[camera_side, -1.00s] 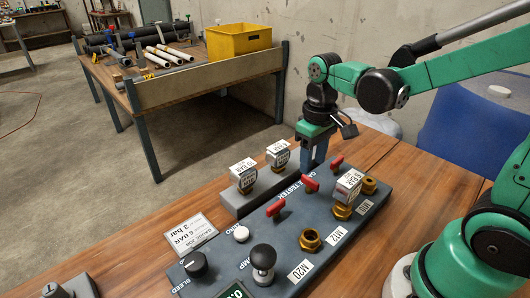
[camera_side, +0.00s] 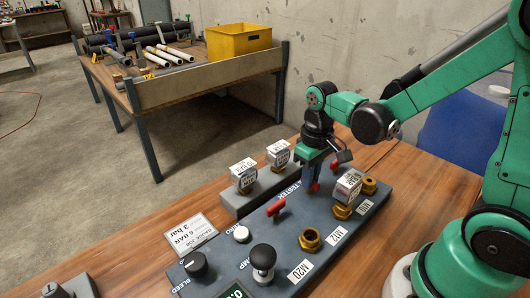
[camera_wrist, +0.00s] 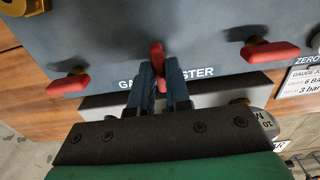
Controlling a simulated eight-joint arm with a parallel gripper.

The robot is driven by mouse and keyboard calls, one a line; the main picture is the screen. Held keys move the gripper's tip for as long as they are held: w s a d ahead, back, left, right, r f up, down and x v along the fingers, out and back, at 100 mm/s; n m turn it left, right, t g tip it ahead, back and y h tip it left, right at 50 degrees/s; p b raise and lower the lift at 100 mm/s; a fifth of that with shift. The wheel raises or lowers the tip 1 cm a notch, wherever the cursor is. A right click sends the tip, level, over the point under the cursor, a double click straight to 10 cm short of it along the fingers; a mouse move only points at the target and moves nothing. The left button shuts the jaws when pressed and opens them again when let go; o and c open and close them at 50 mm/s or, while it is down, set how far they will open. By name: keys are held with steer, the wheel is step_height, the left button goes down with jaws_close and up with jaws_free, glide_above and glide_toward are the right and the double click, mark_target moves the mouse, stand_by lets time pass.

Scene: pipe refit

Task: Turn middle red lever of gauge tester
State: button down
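The grey gauge tester (camera_side: 300,240) lies on the wooden bench and carries three red levers along one side. The middle red lever (camera_wrist: 157,56) stands between my fingertips; in the side view only a bit of it shows (camera_side: 316,187). My gripper (camera_wrist: 160,75) points down over the tester, its blue fingers close in on both sides of this lever, apparently shut on it. In the wrist view the middle lever lies crosswise to the two outer red levers, one at left (camera_wrist: 68,86) and one at right (camera_wrist: 270,51).
A gauge (camera_side: 347,187) on a brass fitting stands close beside my fingers. Two more gauges (camera_side: 243,175) (camera_side: 279,155) sit on a grey block behind the tester. A black pump knob (camera_side: 263,257) and bleed knob (camera_side: 195,264) stand at the near end.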

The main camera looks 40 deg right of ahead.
steer(key=shift+m, duration=0.4)
steer(key=m, duration=0.3)
steer(key=shift+m, duration=0.4)
steer(key=m, duration=0.4)
steer(key=shift+m, duration=0.3)
steer(key=m, duration=0.8)
steer(key=shift+m, duration=0.3)
steer(key=c, duration=0.8)
jaws_free()
steer(key=shift+c, duration=0.2)
steer(key=shift+r, duration=0.1)
steer(key=shift+r, duration=2.7)
